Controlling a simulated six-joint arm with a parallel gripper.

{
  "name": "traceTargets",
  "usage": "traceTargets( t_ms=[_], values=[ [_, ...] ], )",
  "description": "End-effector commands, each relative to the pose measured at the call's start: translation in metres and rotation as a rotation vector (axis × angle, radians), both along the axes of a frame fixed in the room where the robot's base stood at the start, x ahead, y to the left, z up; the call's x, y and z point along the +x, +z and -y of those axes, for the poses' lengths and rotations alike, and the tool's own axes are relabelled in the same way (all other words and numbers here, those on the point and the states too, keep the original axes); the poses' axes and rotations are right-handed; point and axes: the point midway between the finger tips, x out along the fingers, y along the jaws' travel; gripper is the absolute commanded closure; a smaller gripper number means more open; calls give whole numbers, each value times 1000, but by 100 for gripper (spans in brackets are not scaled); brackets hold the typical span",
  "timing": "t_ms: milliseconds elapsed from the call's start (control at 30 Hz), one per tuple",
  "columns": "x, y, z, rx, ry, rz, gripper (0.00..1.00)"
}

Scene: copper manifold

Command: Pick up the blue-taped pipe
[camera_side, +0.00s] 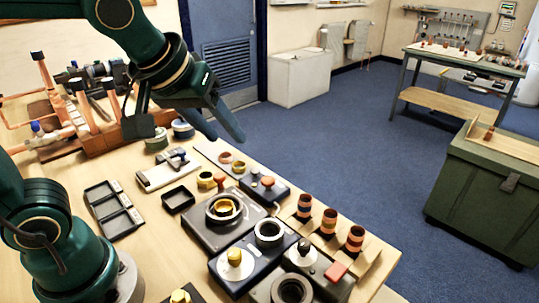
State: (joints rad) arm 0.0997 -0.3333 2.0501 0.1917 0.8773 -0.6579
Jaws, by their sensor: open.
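My gripper (188,130) is open and empty above the left part of the bench, its two dark fingers spread wide. Upright copper pipes stand in a wooden block at the back left; one tall pipe (43,75) has a dark blue band at its top. Another leaning pipe (84,105) has a dark top. Three short copper pieces with dark bands stand in a wooden rack at the right: one at the back (305,206), one in the middle (328,222), one in front (354,240). Their band colours are hard to tell, so I cannot say surely which pipe is blue-taped. My gripper touches none of them.
Dark fixtures with round sockets (223,209) fill the bench's middle and front. A black divided tray (113,210) and a small black bin (178,199) lie left of them. A green chest (485,195) stands beyond the bench on open blue floor.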

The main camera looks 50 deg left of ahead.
Motion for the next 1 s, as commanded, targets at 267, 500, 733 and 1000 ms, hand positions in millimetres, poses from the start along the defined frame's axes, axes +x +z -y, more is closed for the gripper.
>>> traceTargets(
  t_ms=[267,500,733,1000],
  values=[
    [73,-27,29,-19,92,-43,51],
    [110,-84,66,21,78,-113,51],
    [108,-129,85,72,18,-199,51],
    [111,-155,85,80,8,-217,51]
  ],
)
